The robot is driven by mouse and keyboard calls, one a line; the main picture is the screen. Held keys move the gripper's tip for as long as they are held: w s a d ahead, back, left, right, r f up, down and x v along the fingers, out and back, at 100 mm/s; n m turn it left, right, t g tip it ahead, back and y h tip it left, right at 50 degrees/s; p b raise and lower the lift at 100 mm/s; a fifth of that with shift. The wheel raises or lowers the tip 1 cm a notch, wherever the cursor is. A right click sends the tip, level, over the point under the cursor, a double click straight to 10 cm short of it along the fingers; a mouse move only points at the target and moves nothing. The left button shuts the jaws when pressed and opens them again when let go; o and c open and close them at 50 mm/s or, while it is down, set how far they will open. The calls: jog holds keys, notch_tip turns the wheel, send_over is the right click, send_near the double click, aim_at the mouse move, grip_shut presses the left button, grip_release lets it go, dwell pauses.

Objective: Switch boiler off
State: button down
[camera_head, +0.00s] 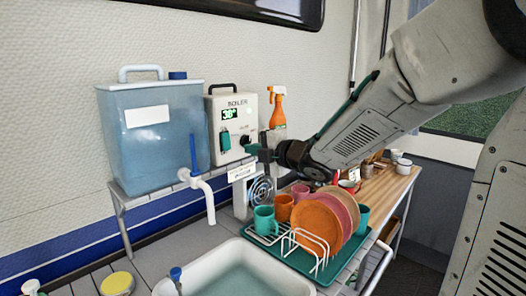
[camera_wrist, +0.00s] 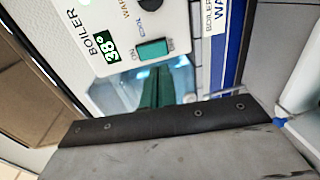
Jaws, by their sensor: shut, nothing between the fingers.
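The boiler (camera_head: 231,125) is a cream box with a dark handle on a raised shelf. Its lit green display (camera_head: 229,114) reads about 38°. A green rocker switch (camera_head: 225,140) sits below the display, and it also shows in the wrist view (camera_wrist: 152,50). A dark knob (camera_head: 246,140) is beside it, partly seen in the wrist view (camera_wrist: 151,6). My gripper (camera_head: 252,149) is shut and empty in front of the boiler's lower right. Its green fingers (camera_wrist: 155,86) point toward the panel just below the switch in the wrist view. I cannot tell whether they touch the panel.
A blue water tank (camera_head: 153,133) with a tap (camera_head: 206,190) stands left of the boiler. An orange spray bottle (camera_head: 278,109) is to its right. Below my arm are a dish rack (camera_head: 308,247) with plates and mugs and a sink (camera_head: 180,284).

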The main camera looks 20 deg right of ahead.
aim_at(228, 147)
jog(key=x, duration=0.7)
jog(key=shift+w+a, duration=0.2)
jog(key=shift+w, duration=0.05)
jog(key=shift+w+f, duration=0.1)
jog(key=shift+w, duration=0.05)
jog(key=shift+s+d+f, duration=0.1)
jog(key=shift+s+d, duration=0.15)
jog(key=shift+s, duration=0.15)
jog(key=s+d+f, duration=0.2)
jog(key=s+d, duration=0.2)
jog(key=s, duration=0.8)
jog(key=shift+d, duration=0.4)
